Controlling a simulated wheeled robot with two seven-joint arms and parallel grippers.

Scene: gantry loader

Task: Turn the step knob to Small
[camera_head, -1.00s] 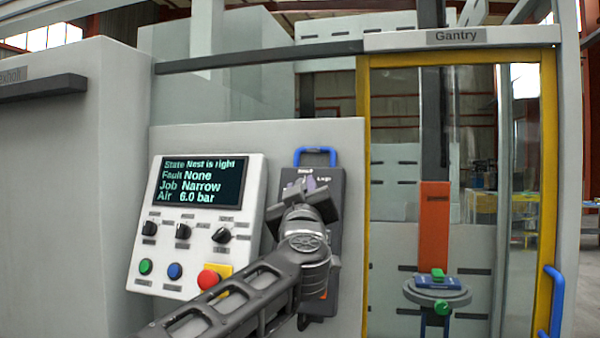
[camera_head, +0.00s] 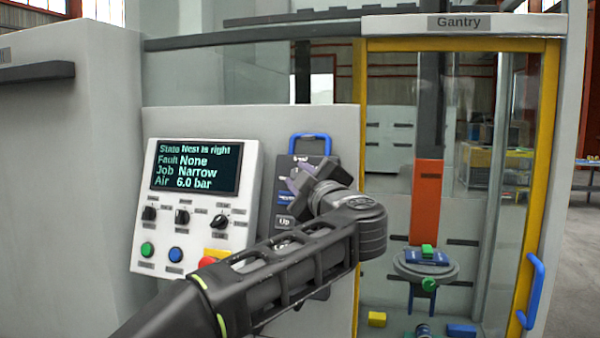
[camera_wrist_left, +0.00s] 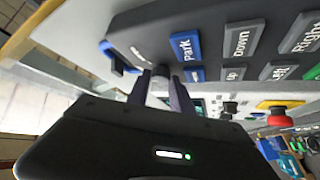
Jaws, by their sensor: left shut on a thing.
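The dark hand pendant (camera_head: 283,203) with a blue handle (camera_head: 310,140) hangs on the machine's grey front panel. In the left wrist view its face shows buttons labelled Park (camera_wrist_left: 187,47), Down (camera_wrist_left: 242,40) and Right. My right gripper is out of view.
Left of the pendant is a control panel (camera_head: 145,240) with a screen reading Job Narrow, several black knobs and a red stop button (camera_head: 207,262) partly behind my arm. To the right is a yellow-framed glass door (camera_head: 547,150) with a blue handle (camera_head: 531,291).

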